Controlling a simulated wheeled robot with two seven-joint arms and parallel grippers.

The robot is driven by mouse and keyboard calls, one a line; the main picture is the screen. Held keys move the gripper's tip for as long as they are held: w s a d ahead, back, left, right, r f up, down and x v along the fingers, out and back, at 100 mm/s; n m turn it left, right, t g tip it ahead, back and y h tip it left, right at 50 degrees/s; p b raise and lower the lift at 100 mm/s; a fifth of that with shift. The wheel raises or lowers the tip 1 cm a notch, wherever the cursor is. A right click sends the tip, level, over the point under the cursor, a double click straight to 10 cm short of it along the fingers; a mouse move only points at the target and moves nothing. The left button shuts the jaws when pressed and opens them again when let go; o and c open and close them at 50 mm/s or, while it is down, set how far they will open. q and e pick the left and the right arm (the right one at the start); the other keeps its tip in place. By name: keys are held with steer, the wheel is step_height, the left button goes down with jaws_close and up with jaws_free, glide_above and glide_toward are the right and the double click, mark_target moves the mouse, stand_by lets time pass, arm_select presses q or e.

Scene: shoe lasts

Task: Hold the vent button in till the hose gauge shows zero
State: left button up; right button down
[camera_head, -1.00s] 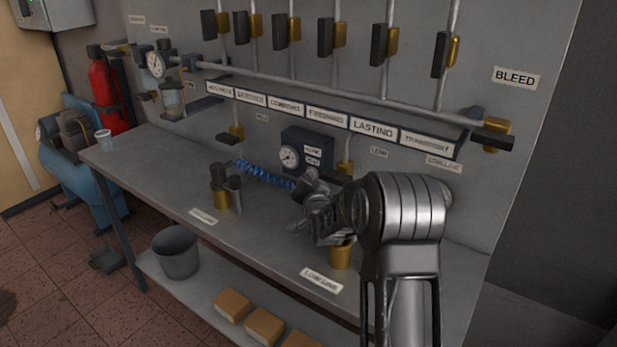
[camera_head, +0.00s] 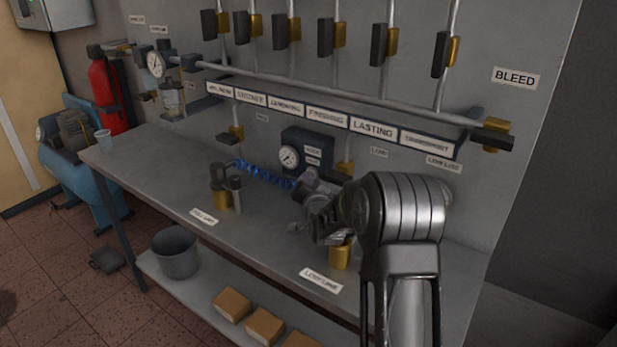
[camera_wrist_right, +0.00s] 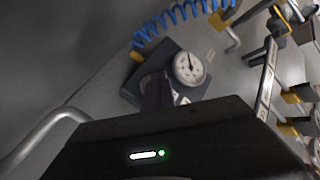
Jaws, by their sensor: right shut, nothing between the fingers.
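The dark gauge box (camera_head: 307,143) is on the wall panel behind the bench, with a round white hose gauge (camera_head: 288,158) on its front. In the right wrist view the gauge (camera_wrist_right: 189,67) is clear: its needle points roughly straight up, but the numbers are too small to read. A coiled blue hose (camera_head: 262,175) runs to the box's left side. My right gripper (camera_head: 308,192) is shut and empty, just in front of the box. Its dark fingers (camera_wrist_right: 154,88) overlap the box's face in the wrist view. I cannot make out the vent button or any contact. My left gripper is out of view.
Brass fittings (camera_head: 340,256) stand on the bench near my right wrist. More brass and dark fittings (camera_head: 222,198) stand to the left. A long pipe (camera_head: 300,85) with valve handles crosses the panel above. The bench's left part (camera_head: 150,160) is mostly clear.

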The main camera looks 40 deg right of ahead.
steer(key=shift+a, duration=0.1)
stand_by(0.6)
steer(key=shift+s+a, duration=0.3)
steer(key=shift+a, duration=0.5)
steer(key=shift+a, duration=0.1)
steer(key=a, duration=0.2)
steer(key=s+a, duration=0.1)
steer(key=a, duration=0.1)
steer(key=shift+s+a+b, duration=0.2)
steer(key=shift+a+b, duration=0.15)
